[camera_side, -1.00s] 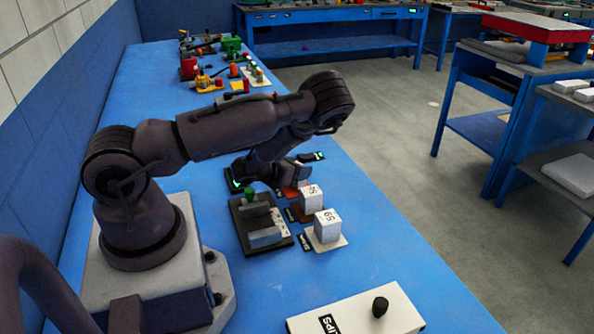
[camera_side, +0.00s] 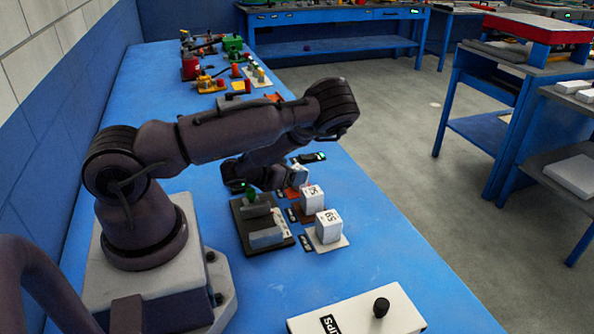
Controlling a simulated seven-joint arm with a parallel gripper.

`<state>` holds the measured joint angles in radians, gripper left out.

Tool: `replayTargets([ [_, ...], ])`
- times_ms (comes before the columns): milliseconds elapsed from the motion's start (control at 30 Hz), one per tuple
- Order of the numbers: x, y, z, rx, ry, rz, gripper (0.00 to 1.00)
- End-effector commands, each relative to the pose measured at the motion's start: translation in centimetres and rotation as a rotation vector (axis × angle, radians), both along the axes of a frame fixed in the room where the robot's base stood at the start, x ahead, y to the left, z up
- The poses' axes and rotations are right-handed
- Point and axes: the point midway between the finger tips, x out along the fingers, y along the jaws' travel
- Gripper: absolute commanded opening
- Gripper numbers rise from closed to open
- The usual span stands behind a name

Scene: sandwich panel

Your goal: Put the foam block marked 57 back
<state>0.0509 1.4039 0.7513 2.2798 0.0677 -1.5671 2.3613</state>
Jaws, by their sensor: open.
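Two white foam blocks stand upright on the blue table: a near block (camera_side: 328,227) on a pale pad and a middle block (camera_side: 312,198) on a brown pad. Both carry dark two-digit markings, too small to read surely. A third pale block (camera_side: 299,175) shows partly behind my wrist, by an orange-red pad (camera_side: 292,193). Its marking is hidden, so I cannot tell which block is 57. My gripper (camera_side: 272,180) is open, low over the table at the far end of the row, beside the third block. Its fingertips are mostly hidden by my wrist.
A dark tray (camera_side: 252,249) with grey blocks and a green knob (camera_side: 249,190) lies left of the foam blocks. A white box with a black knob (camera_side: 358,314) stands at the front. Coloured parts (camera_side: 210,80) crowd the table's far end.

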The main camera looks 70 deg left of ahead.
Motion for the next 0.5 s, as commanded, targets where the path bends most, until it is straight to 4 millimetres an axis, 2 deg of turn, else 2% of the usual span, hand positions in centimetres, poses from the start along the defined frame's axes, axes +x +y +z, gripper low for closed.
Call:
replayTargets([
  [33, 0.4, 0.0, 1.5, 0.005, -0.010, -0.004, 0.73],
  [200, 0.4, 0.0, 4.5, 0.003, -0.010, -0.002, 0.73],
  [400, 0.4, 0.1, 6.4, -0.010, -0.013, 0.008, 0.73],
  [500, 0.8, 0.1, 7.0, -0.091, -0.045, 0.078, 0.73],
])
